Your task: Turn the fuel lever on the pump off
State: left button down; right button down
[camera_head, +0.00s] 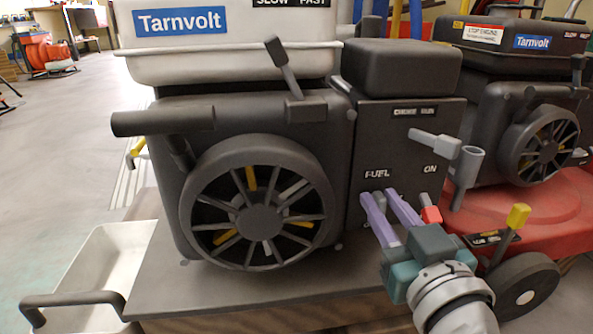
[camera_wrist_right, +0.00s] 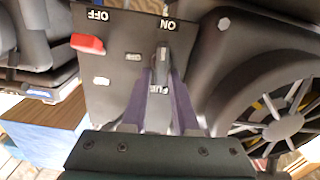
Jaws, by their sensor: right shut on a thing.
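The dark pump (camera_head: 345,170) fills the middle of the head view. Its side panel (camera_head: 375,135) carries a FUEL label (camera_head: 377,174). My right gripper (camera_head: 378,194), with purple fingers, reaches this panel just below the label. In the right wrist view, which sees the panel upside down, the right gripper (camera_wrist_right: 162,78) is shut on the grey fuel lever (camera_wrist_right: 163,56). The lever points at the ON label (camera_wrist_right: 168,25). A small OFF label (camera_wrist_right: 133,57) lies beside it. In the head view the gripper hides the lever. My left gripper is not in view.
A red switch (camera_head: 431,214) sits close to the right gripper, with its own OFF label (camera_wrist_right: 97,15). A grey choke lever (camera_head: 435,143) sticks out above. A second Tarnvolt machine (camera_head: 490,110) on red stands close on the right.

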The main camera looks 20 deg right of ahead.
jog(key=shift+a+r+n+p, duration=0.15)
jog(key=shift+n+p, duration=1)
jog(key=shift+n, duration=0.05)
jog(key=shift+a+n+p, duration=0.1)
jog(key=shift+n+p, duration=0.5)
jog(key=shift+n, duration=0.2)
jog(key=n, duration=0.2)
jog(key=f+n+p, duration=0.1)
jog(key=n, duration=0.2)
jog(key=n+p, duration=0.1)
jog(key=n, duration=0.2)
jog(key=shift+w+a+f, duration=0.1)
jog(key=shift+a+f, duration=0.1)
jog(key=shift+a, duration=0.15)
jog(key=shift+a+f+n, duration=0.1)
jog(key=shift+f+n, duration=0.1)
jog(key=shift+n, duration=1.05)
jog(key=shift+a+f+n, duration=0.1)
jog(key=shift+f+n, duration=0.05)
jog(key=shift+n, duration=1.1)
jog(key=shift+d, duration=0.1)
